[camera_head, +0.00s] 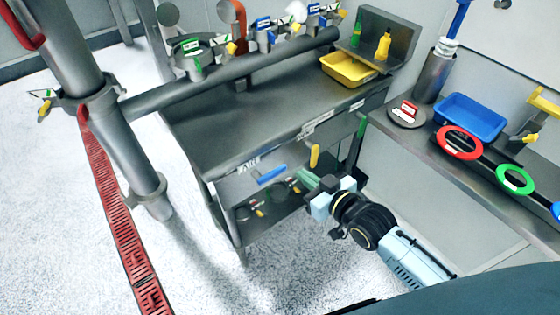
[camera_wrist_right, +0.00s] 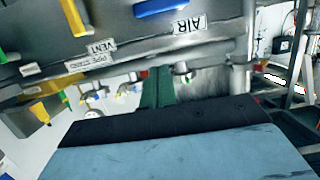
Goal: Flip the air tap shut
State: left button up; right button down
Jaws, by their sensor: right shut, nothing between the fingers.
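The air tap's blue lever (camera_head: 272,174) lies lengthwise along the front panel of the grey bench, near the AIR label (camera_head: 249,163). In the right wrist view the blue lever (camera_wrist_right: 160,7) is at the top edge, partly cut off, near the AIR label (camera_wrist_right: 188,25). My right gripper (camera_head: 305,180) has green fingers and is shut and empty. It is in front of the bench, right of the blue lever, and looks apart from it. The fingers also show in the right wrist view (camera_wrist_right: 157,88), below the label. My left gripper is not in view.
A yellow lever (camera_head: 314,155) stands on the same panel, close to my right gripper; it also shows by the VENT label in the wrist view (camera_wrist_right: 74,18). A lower shelf (camera_head: 262,226) holds small valves. A yellow tray (camera_head: 347,70) sits on the bench. Open floor lies left.

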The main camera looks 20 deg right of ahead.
aim_at(283, 170)
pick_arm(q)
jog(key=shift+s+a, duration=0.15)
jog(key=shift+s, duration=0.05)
